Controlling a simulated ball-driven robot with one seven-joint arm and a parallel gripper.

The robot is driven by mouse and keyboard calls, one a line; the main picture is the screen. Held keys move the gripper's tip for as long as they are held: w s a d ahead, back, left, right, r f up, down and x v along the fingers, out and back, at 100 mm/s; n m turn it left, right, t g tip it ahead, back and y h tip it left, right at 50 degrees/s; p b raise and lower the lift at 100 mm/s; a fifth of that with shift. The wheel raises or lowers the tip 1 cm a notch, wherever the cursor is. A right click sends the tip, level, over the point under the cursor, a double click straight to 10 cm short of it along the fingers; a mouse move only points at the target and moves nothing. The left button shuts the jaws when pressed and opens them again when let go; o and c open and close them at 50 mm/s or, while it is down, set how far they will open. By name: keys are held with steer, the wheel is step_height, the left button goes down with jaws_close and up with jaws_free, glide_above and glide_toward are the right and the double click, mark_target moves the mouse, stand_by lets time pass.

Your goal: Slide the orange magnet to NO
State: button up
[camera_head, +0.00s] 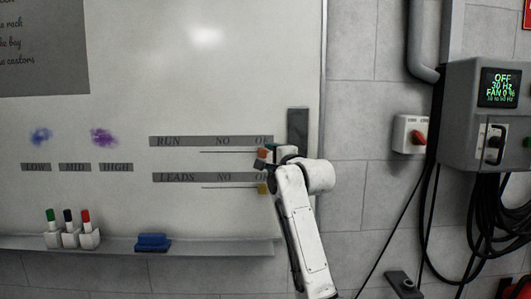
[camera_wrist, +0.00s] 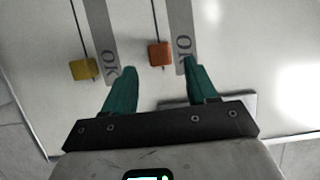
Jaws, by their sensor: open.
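The orange magnet (camera_head: 262,153) sits on the whiteboard just below the OK end of the RUN strip (camera_head: 185,141), at the right end of a thin dark line. The word NO (camera_head: 222,141) is to its left on that strip. In the wrist view the orange magnet (camera_wrist: 160,53) lies between and slightly beyond the two teal fingertips of my gripper (camera_wrist: 157,72). My gripper (camera_head: 268,156) is open, with nothing held. Whether the fingers touch the board cannot be told.
A yellow magnet (camera_head: 262,188) sits below the OK end of the LEADS strip (camera_head: 185,177); it also shows in the wrist view (camera_wrist: 84,69), outside the fingers. A grey plate (camera_head: 297,128) is at right. The marker tray (camera_head: 200,246) runs below. The board left of the orange magnet is clear.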

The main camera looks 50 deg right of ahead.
mark_target(264, 154)
steer(key=shift+p+x, duration=0.4)
steer(key=shift+x, duration=1.7)
steer(key=shift+c, duration=0.2)
steer(key=shift+f, duration=0.1)
jaws_close()
